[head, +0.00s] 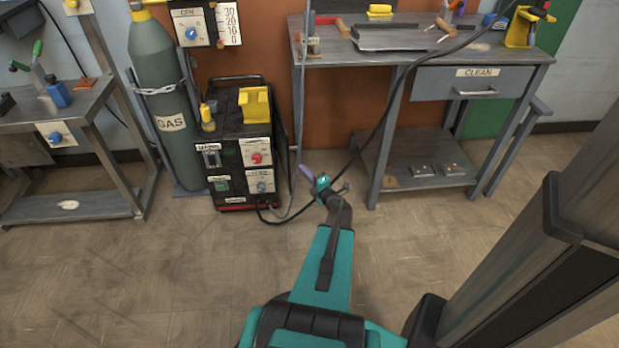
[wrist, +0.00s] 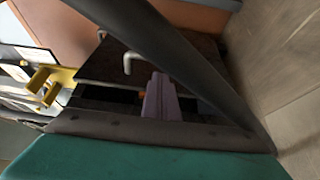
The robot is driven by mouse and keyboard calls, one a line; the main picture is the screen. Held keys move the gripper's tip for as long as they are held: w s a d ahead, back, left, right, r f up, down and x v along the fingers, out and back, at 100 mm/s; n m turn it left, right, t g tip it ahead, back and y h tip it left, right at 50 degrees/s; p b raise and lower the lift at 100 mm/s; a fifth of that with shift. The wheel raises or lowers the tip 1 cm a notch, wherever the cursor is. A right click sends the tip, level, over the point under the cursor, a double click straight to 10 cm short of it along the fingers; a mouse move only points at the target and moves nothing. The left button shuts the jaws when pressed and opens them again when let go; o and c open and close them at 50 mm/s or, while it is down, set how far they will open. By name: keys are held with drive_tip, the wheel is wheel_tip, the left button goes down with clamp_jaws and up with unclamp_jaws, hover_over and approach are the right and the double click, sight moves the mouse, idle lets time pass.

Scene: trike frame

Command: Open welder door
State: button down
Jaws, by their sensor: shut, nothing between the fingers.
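The welder (head: 240,150) is a black box cart with white labelled panels on its front, standing on the floor between the gas cylinder and the workbench. In the wrist view its dark side panel (wrist: 185,55) carries a pale bent handle (wrist: 128,62). A dark gap with a bit of orange shows below the panel's edge; I cannot tell how far the door stands open. My gripper (head: 303,170) is just right of the welder in the head view. Its purple fingers (wrist: 158,82) are shut and empty, close to the panel edge and below the handle.
A black cable (head: 385,105) hangs from the upper right down to the floor by the welder. The gas cylinder (head: 160,90) is at left. The workbench (head: 490,60) stands at right. A yellow holder (head: 255,104) sits on the welder. The floor in front is clear.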

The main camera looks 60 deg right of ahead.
drive_tip(key=shift+b+x, duration=0.45)
drive_tip(key=shift+x, duration=1.6)
